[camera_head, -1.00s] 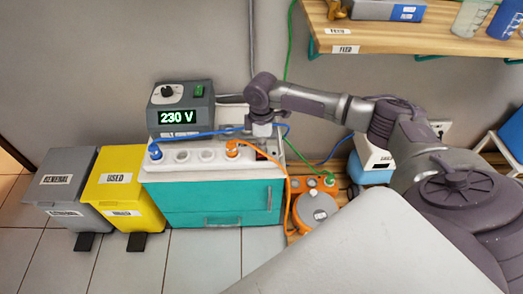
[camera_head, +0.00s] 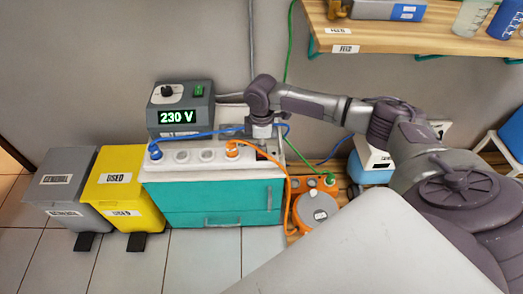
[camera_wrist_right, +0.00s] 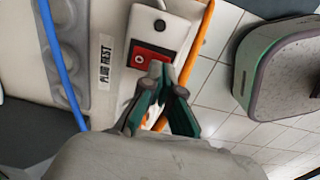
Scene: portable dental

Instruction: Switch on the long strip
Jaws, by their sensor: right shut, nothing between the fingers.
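The long strip (camera_head: 208,158) is a white row of sockets along the top of the teal cabinet. A blue plug (camera_head: 155,152) sits at its left end and an orange plug (camera_head: 232,149) toward its right end. In the right wrist view, a red rocker switch (camera_wrist_right: 141,56) marked with a white circle is set in a white end piece. My right gripper (camera_wrist_right: 160,70) is shut and empty, its tips over the right part of the switch. Whether they touch it I cannot tell. In the head view, this gripper (camera_head: 262,141) points down at the strip's right end. My left gripper is out of view.
A grey power unit (camera_head: 180,107) reading 230 V stands behind the strip. A blue cable (camera_wrist_right: 58,60) and an orange cable (camera_wrist_right: 195,45) run on either side of the switch. Yellow (camera_head: 113,185) and grey (camera_head: 65,185) bins stand left. A wooden shelf (camera_head: 420,38) hangs upper right.

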